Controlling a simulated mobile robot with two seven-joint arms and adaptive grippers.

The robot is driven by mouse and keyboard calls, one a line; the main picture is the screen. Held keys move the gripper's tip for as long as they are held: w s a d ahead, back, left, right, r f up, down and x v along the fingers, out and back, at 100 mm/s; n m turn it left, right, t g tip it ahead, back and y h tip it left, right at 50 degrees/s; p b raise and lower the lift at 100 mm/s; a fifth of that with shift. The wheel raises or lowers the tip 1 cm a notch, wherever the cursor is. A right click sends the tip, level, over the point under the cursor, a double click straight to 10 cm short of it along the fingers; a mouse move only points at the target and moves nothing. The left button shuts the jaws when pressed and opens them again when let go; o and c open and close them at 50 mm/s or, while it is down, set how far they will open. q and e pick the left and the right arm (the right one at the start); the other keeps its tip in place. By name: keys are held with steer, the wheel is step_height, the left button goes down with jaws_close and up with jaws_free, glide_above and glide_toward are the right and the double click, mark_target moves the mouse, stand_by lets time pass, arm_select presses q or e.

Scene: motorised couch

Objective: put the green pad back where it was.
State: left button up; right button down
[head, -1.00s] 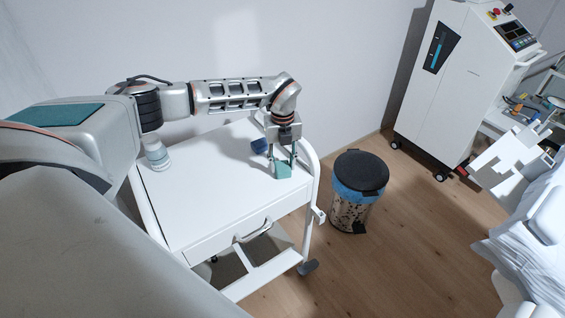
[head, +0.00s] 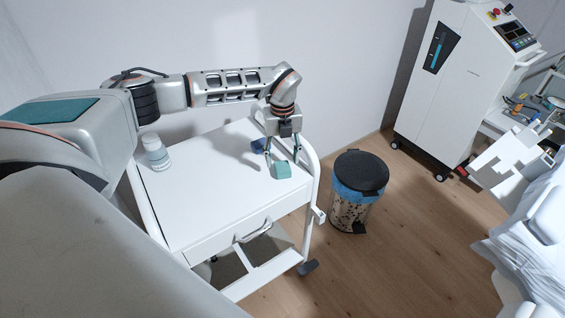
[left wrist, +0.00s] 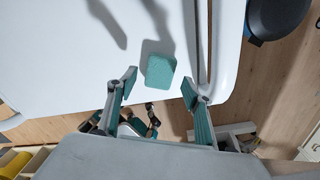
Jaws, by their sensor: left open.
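The green pad (head: 281,170) lies on the white trolley top (head: 205,190), near its right end. In the left wrist view the pad (left wrist: 160,72) shows just beyond and between my fingertips, with clear space on both sides. My left gripper (head: 283,158) is open and empty, its fingers pointing down just above and behind the pad. It also shows in the left wrist view (left wrist: 158,86) with its jaws spread wide.
A white bottle (head: 156,153) stands at the trolley's left. The trolley's raised rail (head: 314,175) runs along the right edge. A bin (head: 358,188) stands on the floor to the right. The trolley's middle is clear.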

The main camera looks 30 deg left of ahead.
mark_target(283, 166)
arm_select(q)
step_height(283, 166, up, 9)
steer(key=s+d+f+m+g+h, duration=0.15)
steer(key=s+d+f+h, duration=0.25)
steer(key=d, duration=0.8)
steer(key=s+d+f+m+h, duration=0.3)
steer(key=s+d+f+h, duration=0.1)
steer(key=d, duration=0.9)
steer(key=s+d+r+n+t+h, duration=0.35)
steer(key=d+h, duration=0.25)
steer(key=d, duration=0.2)
steer(key=s+d+r+n+t+h, duration=0.25)
steer(key=d+r+h, duration=0.25)
steer(key=d, duration=0.3)
steer(key=w+a+f+n+t+y, duration=0.2)
steer(key=a+f+n+t+y, duration=0.9)
steer(key=a+n, duration=0.4)
steer(key=s+a+f+n+g+y, duration=0.2)
steer(key=s+a+f+n, duration=0.1)
steer(key=s+f, duration=0.3)
steer(key=s+a+f+n+g+y, duration=0.2)
steer(key=s+a+f, duration=0.3)
steer(key=f, duration=0.5)
steer(key=shift+s+a+n+g+y, duration=0.4)
steer(key=shift+s+n+y, duration=0.2)
steer(key=shift+s, duration=0.2)
